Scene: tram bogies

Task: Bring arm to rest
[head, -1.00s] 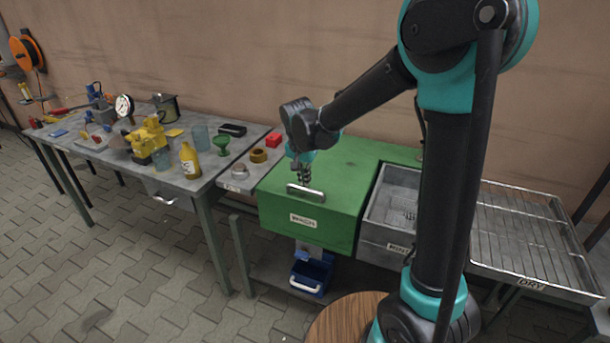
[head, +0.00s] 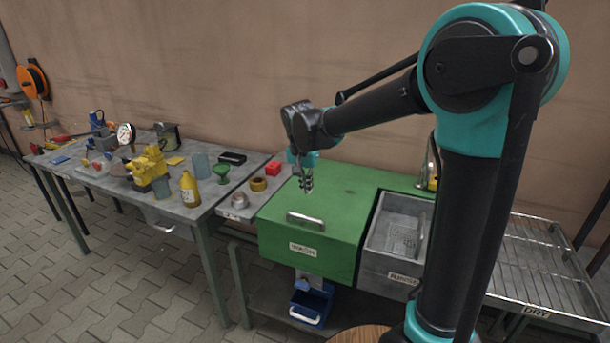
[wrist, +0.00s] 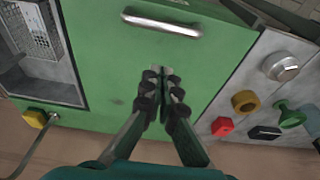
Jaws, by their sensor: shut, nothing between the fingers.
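My gripper (head: 307,186) is shut and empty. In the head view it points down over the top of the green washer box (head: 335,190), behind the box's metal handle (head: 305,219). In the wrist view the fingertips (wrist: 160,72) meet above the green lid (wrist: 90,100), with the handle (wrist: 162,23) beyond them. The gripper appears apart from the lid and the handle. My arm reaches in from the right, bent at the elbow, with its thick upper links at the right of the head view.
A grey rinse basin (head: 395,240) and the wire dry rack (head: 550,270) stand right of the box. Left of it, a small bench holds a red block (head: 273,168) and a yellow ring (head: 258,184). A cluttered workbench (head: 115,185) stands further left. Floor in front is clear.

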